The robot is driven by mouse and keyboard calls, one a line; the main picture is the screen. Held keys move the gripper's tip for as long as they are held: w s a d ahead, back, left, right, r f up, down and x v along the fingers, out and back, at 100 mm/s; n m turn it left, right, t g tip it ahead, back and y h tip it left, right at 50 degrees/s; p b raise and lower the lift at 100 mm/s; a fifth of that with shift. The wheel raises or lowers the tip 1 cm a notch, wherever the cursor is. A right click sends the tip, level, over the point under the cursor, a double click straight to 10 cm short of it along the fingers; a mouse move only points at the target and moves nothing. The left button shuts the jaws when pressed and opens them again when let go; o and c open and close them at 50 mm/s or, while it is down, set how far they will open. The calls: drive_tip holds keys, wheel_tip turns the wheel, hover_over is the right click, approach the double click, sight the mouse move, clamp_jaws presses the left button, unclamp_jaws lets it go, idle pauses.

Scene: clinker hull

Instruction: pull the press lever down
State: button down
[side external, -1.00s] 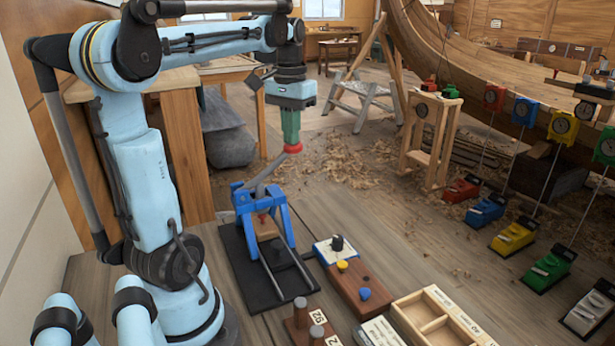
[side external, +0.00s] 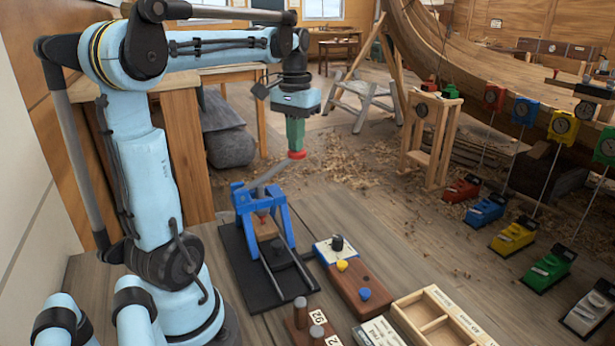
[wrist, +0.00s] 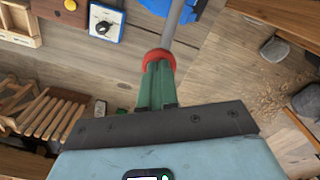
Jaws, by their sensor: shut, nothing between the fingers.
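The press (side external: 262,215) has a blue frame on a black base and stands on the bench in the side view. Its grey lever (side external: 272,171) slants up to the right and ends in a red knob (side external: 297,155). My gripper (side external: 296,147) has green fingers, which are shut with their tips at the top of the knob. In the wrist view the fingertips (wrist: 157,68) meet the red knob (wrist: 157,54), and the grey lever (wrist: 172,22) runs away beyond it. The exact contact is partly hidden. A brown block (side external: 266,228) sits inside the press frame.
A box with a black knob and yellow and blue buttons (side external: 352,279) lies right of the press. A wooden divided tray (side external: 440,318) and weights (side external: 309,325) are in front. Coloured gauge stands (side external: 513,236) are at the right, by the hull.

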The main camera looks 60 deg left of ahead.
sight(301, 156)
drive_tip(key=shift+w+f, duration=0.2)
drive_tip(key=shift+f, duration=0.5)
drive_tip(key=shift+w+f, duration=0.3)
drive_tip(key=shift+f, duration=0.7)
drive_tip(key=shift+w+f, duration=0.15)
drive_tip(key=shift+f, duration=0.6)
drive_tip(key=shift+r, duration=0.1)
drive_tip(key=shift+s+r, duration=0.3)
drive_tip(key=shift+r, duration=0.4)
drive_tip(key=shift+s+r, duration=0.3)
drive_tip(key=shift+r, duration=0.35)
drive_tip(key=shift+s+r, duration=0.3)
drive_tip(key=shift+r, duration=0.4)
wheel_tip(301, 156, up, 9)
drive_tip(key=s, duration=0.2)
